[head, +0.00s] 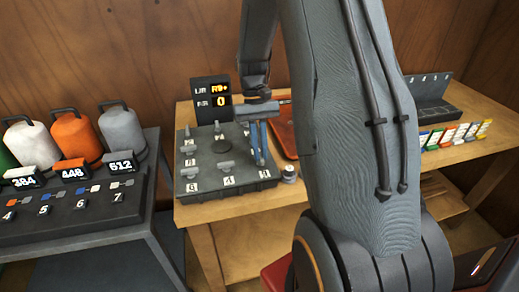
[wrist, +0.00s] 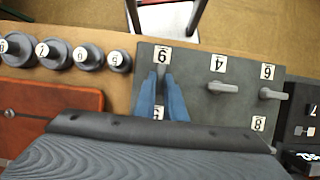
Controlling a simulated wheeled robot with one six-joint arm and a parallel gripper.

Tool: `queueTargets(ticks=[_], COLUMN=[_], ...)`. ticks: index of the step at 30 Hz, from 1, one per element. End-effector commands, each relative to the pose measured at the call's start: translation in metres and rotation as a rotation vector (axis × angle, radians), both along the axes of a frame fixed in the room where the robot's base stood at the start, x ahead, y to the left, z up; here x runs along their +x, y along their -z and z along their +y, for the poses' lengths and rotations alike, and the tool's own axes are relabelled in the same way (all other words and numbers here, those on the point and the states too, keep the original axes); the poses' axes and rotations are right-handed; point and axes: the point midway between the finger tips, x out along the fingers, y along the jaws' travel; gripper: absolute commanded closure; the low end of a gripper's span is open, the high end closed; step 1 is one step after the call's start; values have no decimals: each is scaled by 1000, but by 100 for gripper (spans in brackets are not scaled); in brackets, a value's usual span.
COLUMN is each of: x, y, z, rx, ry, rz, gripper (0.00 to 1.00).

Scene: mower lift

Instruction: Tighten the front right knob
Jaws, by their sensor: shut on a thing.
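No mower or front right knob can be made out in either view. My gripper (head: 262,163) has two blue fingers pointing down at the right front of a dark tool tray (head: 240,184). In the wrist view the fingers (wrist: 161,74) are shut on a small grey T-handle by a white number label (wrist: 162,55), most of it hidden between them. The T-handle seems to be still at its place in the tray; whether it is lifted is unclear. Other grey T-handles stand beside it, one in the middle front (head: 226,165) and one at the left front (head: 190,172).
An orange-red tray (head: 284,140) lies beside my gripper. Numbered round weights (wrist: 45,52) line the wooden bench edge. A dark bench (head: 80,235) with canisters stands left. A rack of coloured cards (head: 455,134) is right.

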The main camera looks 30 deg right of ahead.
Motion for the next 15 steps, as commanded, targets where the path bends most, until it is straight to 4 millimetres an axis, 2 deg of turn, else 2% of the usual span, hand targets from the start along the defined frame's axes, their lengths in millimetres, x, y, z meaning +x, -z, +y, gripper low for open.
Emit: queueTargets(ticks=[12, 13, 15], x=[1, 1, 1], y=[-1, -1, -1], z=[0, 0, 0], rx=[-1, -1, -1], ry=[8, 9, 8], rz=[-4, -4, -3], gripper=[100, 85, 73])
